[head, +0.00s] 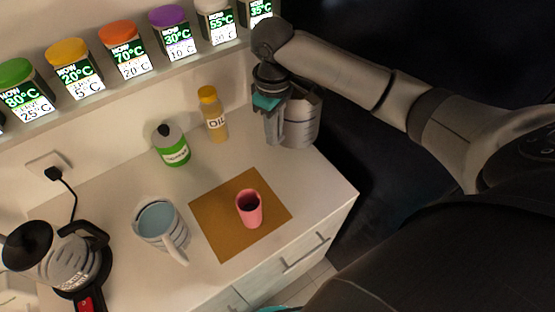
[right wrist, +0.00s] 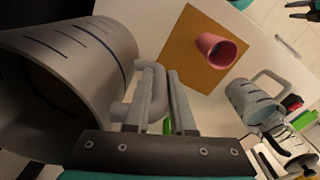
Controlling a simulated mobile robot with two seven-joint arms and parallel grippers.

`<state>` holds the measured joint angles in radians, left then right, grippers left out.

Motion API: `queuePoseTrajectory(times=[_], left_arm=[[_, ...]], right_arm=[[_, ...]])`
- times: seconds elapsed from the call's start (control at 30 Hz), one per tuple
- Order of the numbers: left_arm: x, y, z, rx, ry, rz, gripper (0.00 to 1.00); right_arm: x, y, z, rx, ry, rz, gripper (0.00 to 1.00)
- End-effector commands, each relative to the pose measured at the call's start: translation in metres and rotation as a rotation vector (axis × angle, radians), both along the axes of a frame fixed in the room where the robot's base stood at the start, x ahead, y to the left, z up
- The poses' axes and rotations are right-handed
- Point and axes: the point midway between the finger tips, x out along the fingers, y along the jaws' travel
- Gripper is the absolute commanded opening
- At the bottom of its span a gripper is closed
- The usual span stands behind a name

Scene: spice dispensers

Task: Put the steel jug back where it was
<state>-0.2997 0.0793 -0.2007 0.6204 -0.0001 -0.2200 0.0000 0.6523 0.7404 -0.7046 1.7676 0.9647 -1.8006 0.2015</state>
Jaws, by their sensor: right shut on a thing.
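The steel jug (head: 302,122) is a grey cylinder at the back right corner of the counter. It looks upright, with its base at or just over the counter top; I cannot tell if it touches. My right gripper (head: 273,130) points down beside it and is shut on its handle. In the right wrist view the jug (right wrist: 75,60) fills the left side, and its handle (right wrist: 150,95) lies at the fingers of my right gripper (right wrist: 165,100). A small dark claw shape (right wrist: 302,10) at the top right edge there seems to be my left gripper; its fingers are unclear.
A pink cup (head: 249,209) stands on a brown mat (head: 215,222). Left of it is a measuring jug (head: 158,225) holding bluish liquid. A green bottle (head: 172,147) and an oil bottle (head: 212,115) stand near the wall, below a shelf of spice dispensers (head: 125,48). A kettle (head: 70,262) is far left.

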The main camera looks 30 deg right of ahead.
Motion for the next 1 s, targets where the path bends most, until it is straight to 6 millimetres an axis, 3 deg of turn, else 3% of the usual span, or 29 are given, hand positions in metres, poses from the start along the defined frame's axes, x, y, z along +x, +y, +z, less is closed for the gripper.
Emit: queuePoseTrajectory(times=[0.2, 0.33, 0.57, 0.8, 1.0], left_arm=[[0.001, 0.000, -0.006, 0.000, -0.001, 0.000, 0.50], [0.001, 0.000, -0.008, 0.000, -0.001, 0.000, 0.50], [0.001, 0.000, -0.010, 0.000, -0.001, 0.000, 0.50], [0.001, 0.000, -0.015, 0.000, -0.001, 0.001, 0.50], [0.001, 0.000, -0.016, 0.001, -0.001, 0.001, 0.50]], right_arm=[[0.000, -0.001, -0.054, -0.001, -0.002, -0.002, 0.00], [0.001, 0.000, -0.078, -0.001, -0.004, -0.001, 0.00], [0.002, 0.000, -0.095, -0.001, -0.005, -0.002, 0.00], [0.001, 0.000, -0.128, 0.000, -0.004, -0.002, 0.00], [0.002, -0.001, -0.136, -0.002, -0.007, -0.001, 0.00]])
